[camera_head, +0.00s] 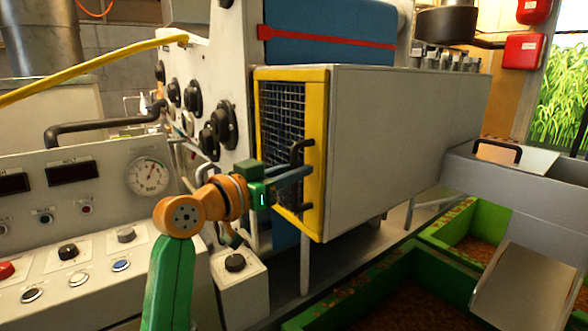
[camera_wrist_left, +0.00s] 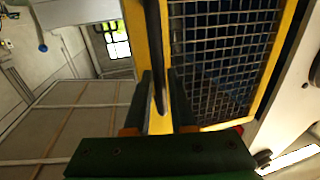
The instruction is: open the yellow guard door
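The yellow guard door (camera_head: 317,120) is a yellow frame with wire mesh on the end of a long grey box. It looks shut, flush with the box. Its black handle (camera_head: 299,150) stands upright on the frame's right side; its middle is hidden by my left gripper. My left gripper (camera_head: 296,177) reaches the handle from the left. In the left wrist view the handle (camera_wrist_left: 153,40) runs between the two dark fingers, with the door's yellow frame (camera_wrist_left: 136,40) behind. A gap shows beside the bar, so the fingers look open around it. My right gripper is not in view.
A control panel with a gauge (camera_head: 149,175) and several buttons lies at the left. A grey button box (camera_head: 238,290) stands below my left arm. Green crates (camera_head: 415,262) and a metal chute (camera_head: 525,285) are at the lower right. A yellow hose (camera_head: 90,68) crosses the upper left.

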